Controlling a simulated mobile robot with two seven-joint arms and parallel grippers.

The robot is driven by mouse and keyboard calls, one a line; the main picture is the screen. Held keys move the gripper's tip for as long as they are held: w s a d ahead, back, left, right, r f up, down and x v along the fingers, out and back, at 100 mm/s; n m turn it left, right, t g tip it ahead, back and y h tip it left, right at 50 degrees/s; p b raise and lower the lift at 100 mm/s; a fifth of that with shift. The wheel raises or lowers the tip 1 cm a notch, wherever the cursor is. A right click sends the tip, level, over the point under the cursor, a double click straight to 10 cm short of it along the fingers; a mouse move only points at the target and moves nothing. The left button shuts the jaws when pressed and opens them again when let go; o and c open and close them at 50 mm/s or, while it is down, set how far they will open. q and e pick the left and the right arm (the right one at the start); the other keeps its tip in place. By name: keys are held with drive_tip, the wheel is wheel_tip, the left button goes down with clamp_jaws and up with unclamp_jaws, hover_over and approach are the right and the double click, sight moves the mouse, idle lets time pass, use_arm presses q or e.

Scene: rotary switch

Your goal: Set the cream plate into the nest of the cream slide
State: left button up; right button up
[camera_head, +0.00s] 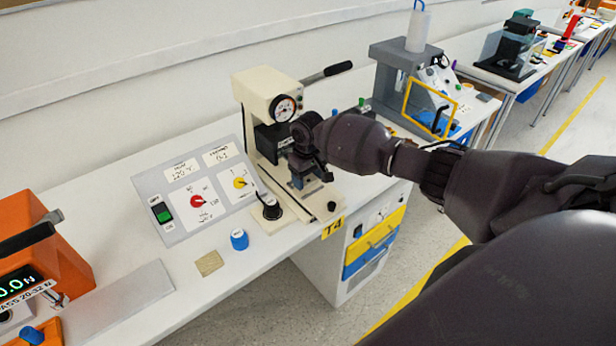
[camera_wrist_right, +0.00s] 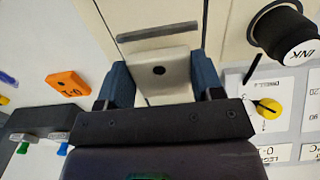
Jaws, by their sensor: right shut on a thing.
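The cream plate (camera_wrist_right: 158,66), pale with a dark round hole, sits between the two blue fingers of my right gripper (camera_wrist_right: 161,78) in the wrist view. The right gripper (camera_head: 302,180) is shut on it, low at the front of the cream press. In the head view the gripper and wrist hide the plate. The cream slide (camera_wrist_right: 128,18) lies just beyond the plate, with a dark slot across it. I cannot tell whether the plate touches the slide or sits in its nest. My left gripper is not in view.
A black ink knob (camera_head: 271,208) stands left of the gripper, beside a control panel (camera_head: 180,215) with red and yellow dials. A blue cap (camera_head: 239,239) and a tan square (camera_head: 209,263) lie on the white bench. The press head (camera_head: 268,105) rises close behind the gripper.

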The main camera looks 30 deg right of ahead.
sight(308, 180)
drive_tip(key=shift+f, duration=0.45)
idle(0.6)
drive_tip(key=shift+f, duration=0.5)
drive_tip(key=o, duration=1.1)
drive_tip(key=shift+c, duration=0.2)
wheel_tip(308, 180, up, 9)
drive_tip(key=shift+r+p, duration=0.15)
drive_tip(key=shift+p, duration=0.3)
drive_tip(key=shift+r, duration=0.75)
